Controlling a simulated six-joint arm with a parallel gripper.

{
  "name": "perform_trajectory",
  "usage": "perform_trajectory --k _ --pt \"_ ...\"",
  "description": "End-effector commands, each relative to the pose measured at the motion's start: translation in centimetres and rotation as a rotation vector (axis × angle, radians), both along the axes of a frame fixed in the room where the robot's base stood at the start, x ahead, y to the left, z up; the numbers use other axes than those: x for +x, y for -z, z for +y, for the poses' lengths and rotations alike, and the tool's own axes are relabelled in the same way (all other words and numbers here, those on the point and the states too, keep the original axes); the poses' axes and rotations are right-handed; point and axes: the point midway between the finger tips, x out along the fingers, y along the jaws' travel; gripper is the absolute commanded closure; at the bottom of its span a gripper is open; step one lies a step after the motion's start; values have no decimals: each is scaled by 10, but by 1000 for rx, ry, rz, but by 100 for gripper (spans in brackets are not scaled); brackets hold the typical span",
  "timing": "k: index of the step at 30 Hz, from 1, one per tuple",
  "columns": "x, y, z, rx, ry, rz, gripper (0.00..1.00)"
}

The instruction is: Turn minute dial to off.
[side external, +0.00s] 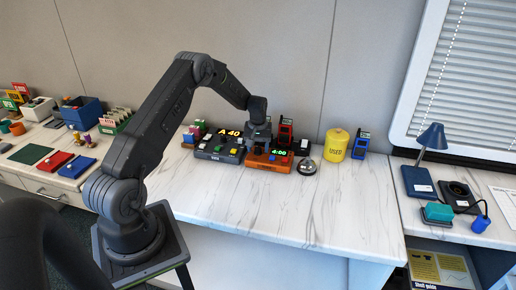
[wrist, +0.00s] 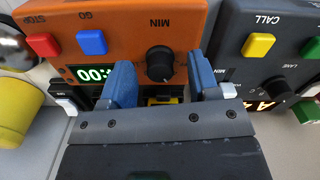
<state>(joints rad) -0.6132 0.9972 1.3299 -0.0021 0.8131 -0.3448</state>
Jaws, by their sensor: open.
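The orange timer box (side external: 281,167) sits on the white marble counter and fills the upper middle of the wrist view (wrist: 120,20). Its black minute dial (wrist: 160,62), under the label MIN, shows between my two blue fingertips, with a gap on either side. My gripper (wrist: 162,76) is open and empty, pointing at the dial. In the side external view my gripper (side external: 259,142) is over the box and hides the dial. The green display (wrist: 90,74) is upside down in the wrist view, partly covered by a finger; it reads 4:00 in the side view.
A dark call box (side external: 220,155) with its own dial (wrist: 273,88) and yellow button stands close beside the orange box. Red (wrist: 43,44) and blue (wrist: 91,42) buttons sit on the orange box. A silver bell (side external: 307,167) and yellow canister (side external: 336,145) stand right. The counter front is clear.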

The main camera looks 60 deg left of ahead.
Motion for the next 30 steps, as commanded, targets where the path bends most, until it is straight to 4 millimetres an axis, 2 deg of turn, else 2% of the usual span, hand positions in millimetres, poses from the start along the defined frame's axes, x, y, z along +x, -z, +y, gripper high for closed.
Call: perform_trajectory --k 10,25,30 --pt "0 4 0 0 0 0 44" --pt "0 4 0 -1 0 1 92" --pt "0 4 0 -1 -8 1 94"
